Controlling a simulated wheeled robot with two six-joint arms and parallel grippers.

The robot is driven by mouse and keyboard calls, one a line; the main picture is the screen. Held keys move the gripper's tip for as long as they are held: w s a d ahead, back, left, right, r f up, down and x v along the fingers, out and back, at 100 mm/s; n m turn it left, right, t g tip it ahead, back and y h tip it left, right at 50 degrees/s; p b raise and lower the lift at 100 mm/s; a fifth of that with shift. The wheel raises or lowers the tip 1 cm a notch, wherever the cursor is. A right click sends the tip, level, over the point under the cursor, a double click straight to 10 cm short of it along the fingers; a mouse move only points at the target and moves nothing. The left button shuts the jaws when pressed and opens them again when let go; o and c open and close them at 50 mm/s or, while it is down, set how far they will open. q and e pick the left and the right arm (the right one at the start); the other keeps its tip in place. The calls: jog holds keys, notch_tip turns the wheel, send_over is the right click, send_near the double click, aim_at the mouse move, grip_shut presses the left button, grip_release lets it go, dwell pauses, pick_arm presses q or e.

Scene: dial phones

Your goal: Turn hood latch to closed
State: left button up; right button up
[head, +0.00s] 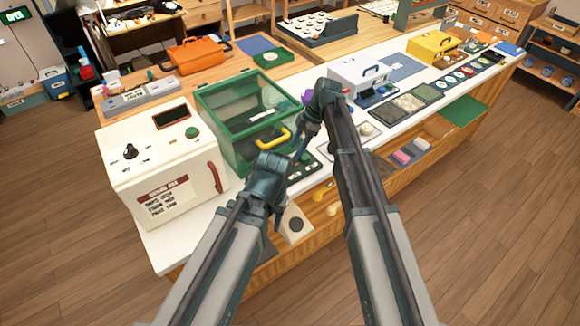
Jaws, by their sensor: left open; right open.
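The green-framed glass hood (236,105) stands on the white counter, left of centre. A yellow handle (272,140) is on its front, right beside my grippers. I cannot make out a separate latch or its position; my arms hide part of the hood's front right side. My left gripper (284,165) is open, low in front of the hood, near the yellow handle. My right gripper (308,130) is open, just above and right of the left one, pointing down. The two grippers overlap in this view, and neither holds anything visible.
A white control box (150,180) with a black knob and red handle stands left of the hood. A dark control panel (302,167) lies by the hood's front. A white case (358,74) and flat trays (408,104) fill the counter to the right. Wooden floor in front is clear.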

jog(key=b+x, duration=0.5)
jog(key=x, duration=0.1)
jog(key=shift+f, duration=0.2)
jog(key=shift+a, duration=0.1)
